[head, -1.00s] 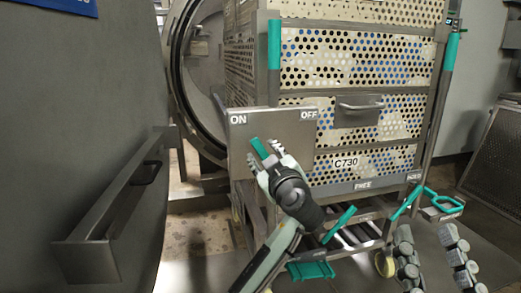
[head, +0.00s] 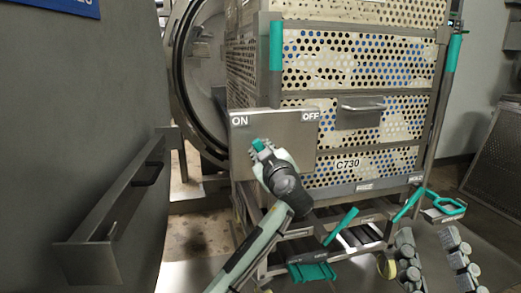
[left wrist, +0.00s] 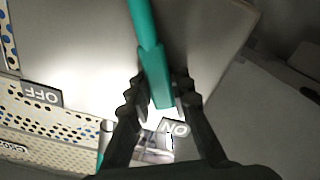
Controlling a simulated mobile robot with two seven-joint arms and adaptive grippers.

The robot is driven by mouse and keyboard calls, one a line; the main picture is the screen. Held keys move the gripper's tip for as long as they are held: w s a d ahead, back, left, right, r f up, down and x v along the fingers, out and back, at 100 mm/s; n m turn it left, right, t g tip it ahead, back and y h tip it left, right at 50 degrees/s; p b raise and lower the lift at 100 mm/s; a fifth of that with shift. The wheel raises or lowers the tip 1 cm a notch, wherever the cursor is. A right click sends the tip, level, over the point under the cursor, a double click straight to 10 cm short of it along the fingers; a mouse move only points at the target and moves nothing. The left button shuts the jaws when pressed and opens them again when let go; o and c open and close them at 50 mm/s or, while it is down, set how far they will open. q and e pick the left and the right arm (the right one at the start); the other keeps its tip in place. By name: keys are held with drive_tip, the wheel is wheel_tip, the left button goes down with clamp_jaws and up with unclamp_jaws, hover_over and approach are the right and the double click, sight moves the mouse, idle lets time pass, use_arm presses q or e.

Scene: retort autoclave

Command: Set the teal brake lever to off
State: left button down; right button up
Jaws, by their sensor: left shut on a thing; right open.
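The teal brake lever (head: 257,144) is at the grey plate (head: 290,135) marked ON at left and OFF at right. Its visible end is on the ON side, below that label. My left gripper (head: 266,152) is shut on the lever and covers much of it in the head view. In the left wrist view the lever (left wrist: 147,40) runs down from the top edge to between the fingertips (left wrist: 160,90). The ON label shows beside the fingers and OFF is at the left. My right gripper (head: 433,245) is open and empty at the lower right.
A perforated cart (head: 360,60) with teal grips stands behind the plate. A teal handle (head: 340,226) and a teal loop (head: 445,204) are low at the cart. A grey cabinet with a rail (head: 115,200) is at left. The round vessel opening is behind.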

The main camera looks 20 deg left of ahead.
use_arm(q)
drive_tip(key=shift+d, duration=0.1)
drive_tip(key=shift+w+d+r+m, duration=0.25)
drive_tip(key=shift+w+d+m, duration=0.1)
drive_tip(key=shift+m, duration=0.35)
drive_tip(key=c, duration=1.4)
unclamp_jaws()
drive_tip(key=shift+s, duration=0.1)
drive_tip(key=shift+o, duration=0.2)
drive_tip(key=v, duration=0.8)
